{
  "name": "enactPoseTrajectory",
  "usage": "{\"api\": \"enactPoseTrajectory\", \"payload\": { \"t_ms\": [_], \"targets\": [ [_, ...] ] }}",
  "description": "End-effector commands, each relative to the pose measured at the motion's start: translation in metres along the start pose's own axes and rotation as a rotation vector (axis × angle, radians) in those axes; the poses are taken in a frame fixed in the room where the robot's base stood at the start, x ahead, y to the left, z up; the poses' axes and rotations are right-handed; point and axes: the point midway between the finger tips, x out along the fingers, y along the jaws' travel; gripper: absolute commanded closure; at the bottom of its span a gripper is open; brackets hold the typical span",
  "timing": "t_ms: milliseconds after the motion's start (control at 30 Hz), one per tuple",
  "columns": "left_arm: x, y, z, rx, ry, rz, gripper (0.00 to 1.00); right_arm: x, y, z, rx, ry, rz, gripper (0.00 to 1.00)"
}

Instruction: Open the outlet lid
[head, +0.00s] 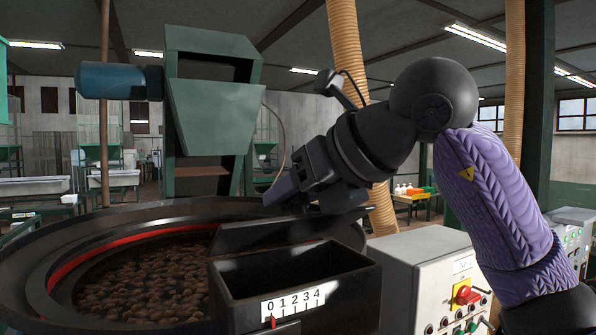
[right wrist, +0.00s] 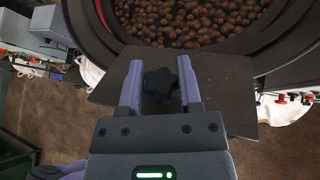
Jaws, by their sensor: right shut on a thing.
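The outlet is a black open-topped box (head: 295,285) on the near side of the round vat, with a 0 to 4 scale and a red pointer on its front. A dark flat plate (head: 262,235), apparently the lid, lies at the box's back edge against the vat. In the right wrist view the plate (right wrist: 220,85) carries a black star-shaped knob (right wrist: 161,85). My right gripper (right wrist: 160,88) has its purple fingers on both sides of this knob, shut on it. In the head view my right gripper (head: 283,190) is above the plate and hides the knob.
The vat (head: 35,265) holds many brown nuts (head: 150,285) inside a red inner band. A grey control box (head: 425,260) with a red switch stands close right of the outlet. A green hopper machine (head: 213,110) rises behind.

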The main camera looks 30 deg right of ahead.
Motion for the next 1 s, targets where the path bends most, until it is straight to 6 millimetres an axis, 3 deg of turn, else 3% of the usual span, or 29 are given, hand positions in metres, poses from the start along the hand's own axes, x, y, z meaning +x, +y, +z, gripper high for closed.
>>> {"api": "enactPoseTrajectory", "payload": {
  "t_ms": [567,600,733,1000],
  "targets": [
    [-0.0079,0.0001,-0.0009,0.001,0.0,0.0,0.41,0.0008,-0.0006,0.0035,0.011,0.028,0.0,1.0],
    [-0.0079,0.0002,-0.0008,0.001,0.0,0.0,0.41,0.0008,-0.0006,0.0035,0.011,0.028,0.0,0.49],
    [-0.0079,0.0002,-0.0008,0.001,0.0,0.001,0.41,0.0009,-0.0005,0.0034,0.011,0.028,0.0,0.21],
    [-0.0075,0.0001,-0.0008,0.001,0.0,0.0,0.41,0.0006,-0.0005,0.0031,0.011,0.029,0.0,0.2]
  ]
}}
